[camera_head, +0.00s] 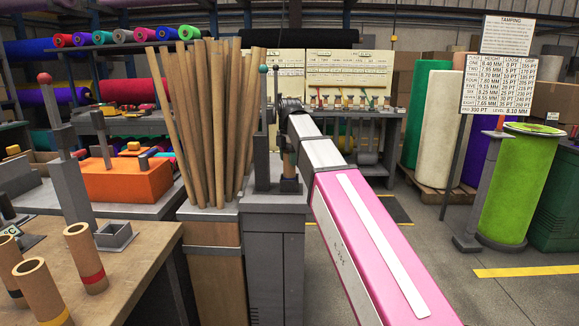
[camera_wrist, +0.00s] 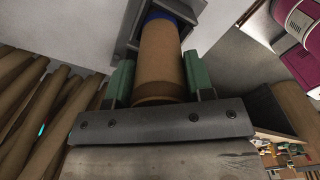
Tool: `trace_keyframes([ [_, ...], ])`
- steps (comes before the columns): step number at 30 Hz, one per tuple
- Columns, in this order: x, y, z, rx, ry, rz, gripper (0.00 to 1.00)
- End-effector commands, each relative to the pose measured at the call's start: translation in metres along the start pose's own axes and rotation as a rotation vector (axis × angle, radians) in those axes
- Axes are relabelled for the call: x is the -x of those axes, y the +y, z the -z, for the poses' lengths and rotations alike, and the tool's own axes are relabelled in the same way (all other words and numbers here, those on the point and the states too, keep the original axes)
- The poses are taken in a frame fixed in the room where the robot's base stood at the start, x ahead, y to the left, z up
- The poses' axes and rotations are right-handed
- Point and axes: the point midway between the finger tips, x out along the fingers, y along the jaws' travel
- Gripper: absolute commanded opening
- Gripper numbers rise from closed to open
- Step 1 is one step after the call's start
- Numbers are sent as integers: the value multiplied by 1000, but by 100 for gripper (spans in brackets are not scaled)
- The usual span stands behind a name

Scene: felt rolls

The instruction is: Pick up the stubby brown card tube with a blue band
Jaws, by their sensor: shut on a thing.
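The stubby brown card tube with a blue band (camera_wrist: 160,60) is between the green fingers of my gripper (camera_wrist: 160,78) in the wrist view. Both fingers press on its sides. Its blue-banded end is farthest from the wrist, within the outline of a grey square holder (camera_wrist: 190,12). I cannot tell whether the tube touches the holder. In the head view, the tube (camera_head: 289,164) shows small and upright below my wrist, above a grey cabinet (camera_head: 275,213). My fingers are mostly hidden there.
Other brown tubes stand on the wooden table: one with a red band (camera_head: 86,258), one with a yellow band (camera_head: 42,292), one with a dark band (camera_head: 8,272). A bin of tall brown poles (camera_head: 205,125) stands close left of my gripper. Open floor lies to the right.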

Motion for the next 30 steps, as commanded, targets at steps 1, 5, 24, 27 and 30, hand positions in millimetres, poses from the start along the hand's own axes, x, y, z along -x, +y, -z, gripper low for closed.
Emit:
trace_keyframes([
  [1,0,0,0,0,0,0,10],
  [5,5,0,0,0,0,-1,10],
  [24,70,-16,-19,-3,0,1,10],
  [27,70,-30,-37,-4,0,0,10],
  [30,70,-45,-57,-4,0,0,10],
])
